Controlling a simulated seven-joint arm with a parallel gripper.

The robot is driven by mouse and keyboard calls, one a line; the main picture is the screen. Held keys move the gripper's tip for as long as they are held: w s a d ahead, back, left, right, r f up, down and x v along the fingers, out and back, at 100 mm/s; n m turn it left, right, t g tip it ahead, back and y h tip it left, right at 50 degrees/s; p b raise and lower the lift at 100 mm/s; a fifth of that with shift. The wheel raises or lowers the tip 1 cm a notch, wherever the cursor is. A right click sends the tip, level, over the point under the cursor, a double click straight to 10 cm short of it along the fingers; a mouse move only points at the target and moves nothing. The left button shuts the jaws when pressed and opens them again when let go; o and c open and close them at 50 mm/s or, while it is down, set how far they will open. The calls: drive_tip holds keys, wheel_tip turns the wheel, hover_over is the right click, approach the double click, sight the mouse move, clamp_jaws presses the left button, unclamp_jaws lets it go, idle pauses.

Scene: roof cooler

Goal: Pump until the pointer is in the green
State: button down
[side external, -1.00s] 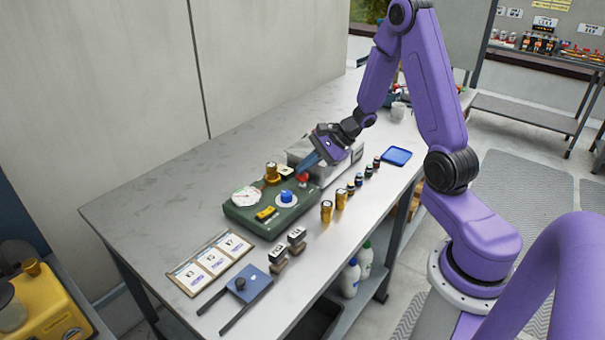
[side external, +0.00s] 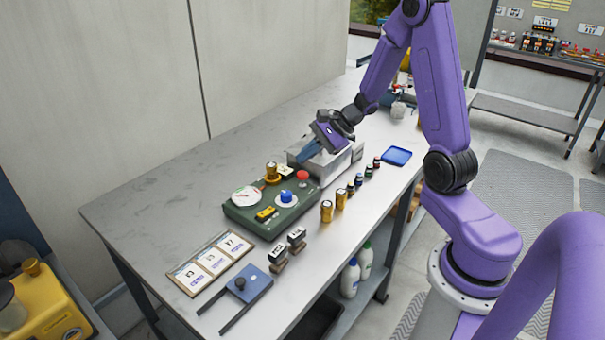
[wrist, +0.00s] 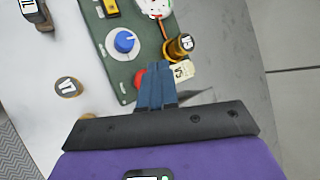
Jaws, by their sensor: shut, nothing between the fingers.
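A green box (side external: 262,222) stands on the table with a round white gauge (side external: 246,196), a blue knob (side external: 286,196), a yellow block (side external: 266,213) and a red button (side external: 302,175) on top. The gauge is too small to read the pointer against its colours; in the wrist view the gauge (wrist: 155,5) is cut off by the top edge. My gripper (side external: 301,159) is shut and empty, above and behind the red button, apart from it. In the wrist view the blue fingers (wrist: 158,68) partly cover the red button (wrist: 140,78).
A brass cylinder (side external: 271,171) stands at the box's back edge. A grey bin (side external: 340,163) stands behind it. Two brass cylinders (side external: 326,211) and several small bottles (side external: 358,182) stand to the right. Card board (side external: 188,277) and blue plate (side external: 248,284) lie in front. The table's left is clear.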

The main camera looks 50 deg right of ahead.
sight(306, 174)
drive_tip(key=shift+r, duration=1.7)
drive_tip(key=shift+a, duration=0.1)
drive_tip(key=s+a+r+n+g, duration=0.2)
drive_tip(key=s+a+n+g, duration=0.4)
drive_tip(key=s+a+n, duration=0.7)
drive_tip(key=s+a+r+n+h, duration=0.1)
drive_tip(key=s+n+h, duration=0.4)
drive_tip(key=s+n, duration=1.1)
drive_tip(key=shift+a+n+g+h, duration=0.3)
drive_tip(key=shift+a+n+h, duration=0.15)
drive_tip(key=shift+n, duration=0.65)
